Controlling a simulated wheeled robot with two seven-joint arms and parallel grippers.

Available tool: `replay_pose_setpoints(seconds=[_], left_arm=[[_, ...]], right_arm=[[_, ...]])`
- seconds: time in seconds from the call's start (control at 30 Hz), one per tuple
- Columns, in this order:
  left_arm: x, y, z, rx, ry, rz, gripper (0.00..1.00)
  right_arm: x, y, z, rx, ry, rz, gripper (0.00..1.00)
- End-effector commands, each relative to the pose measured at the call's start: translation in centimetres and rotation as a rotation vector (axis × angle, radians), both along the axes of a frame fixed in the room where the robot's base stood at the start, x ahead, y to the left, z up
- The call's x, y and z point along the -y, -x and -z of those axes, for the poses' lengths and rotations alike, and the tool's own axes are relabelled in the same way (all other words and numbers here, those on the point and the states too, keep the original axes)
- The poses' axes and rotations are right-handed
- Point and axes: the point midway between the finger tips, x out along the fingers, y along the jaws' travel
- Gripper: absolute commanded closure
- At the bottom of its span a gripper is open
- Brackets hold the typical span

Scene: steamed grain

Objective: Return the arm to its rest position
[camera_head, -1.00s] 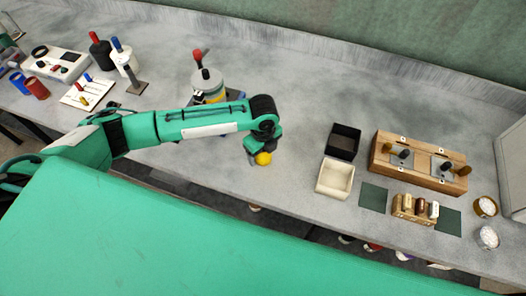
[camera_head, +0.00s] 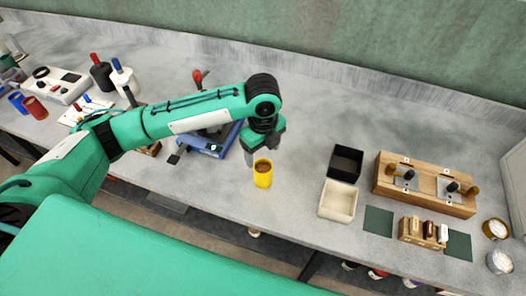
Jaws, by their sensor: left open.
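My left arm reaches in from the left over the counter. Its gripper (camera_head: 264,150) points down just above and behind a yellow cup (camera_head: 263,173). The cup stands upright on the counter near its front edge and has brown contents showing at the top. The gripper is open with nothing seen between its fingers; I cannot tell whether a finger touches the cup. A blue device (camera_head: 222,147) sits behind the forearm, partly hidden by it. My right gripper is not in view.
A black tray (camera_head: 345,160) and a cream tray (camera_head: 338,203) stand right of the cup. Further right are a wooden stand (camera_head: 425,181), a small block with several stamps (camera_head: 422,234) and two round containers. Bottles and a white device (camera_head: 62,86) stand at left. Free counter lies behind the trays.

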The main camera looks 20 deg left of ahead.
Motion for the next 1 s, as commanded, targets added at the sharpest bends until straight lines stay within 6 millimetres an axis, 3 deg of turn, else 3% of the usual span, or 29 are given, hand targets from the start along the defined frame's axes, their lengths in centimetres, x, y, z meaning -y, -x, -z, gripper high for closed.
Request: replay_pose_setpoints(seconds=[0.3,0.47,0.7,1.0], left_arm=[[0.1,0.1,0.1,0.000,0.004,-0.002,0.28],[1.6,1.3,1.2,0.009,0.047,-0.041,0.28],[5.4,4.6,3.3,0.038,0.197,-0.234,0.28],[7.2,8.3,4.9,0.050,0.368,-0.594,0.28]], right_arm=[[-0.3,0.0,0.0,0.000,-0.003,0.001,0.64],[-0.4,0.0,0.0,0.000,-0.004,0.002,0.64],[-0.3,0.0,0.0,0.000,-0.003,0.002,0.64],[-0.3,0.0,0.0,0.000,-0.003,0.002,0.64]])
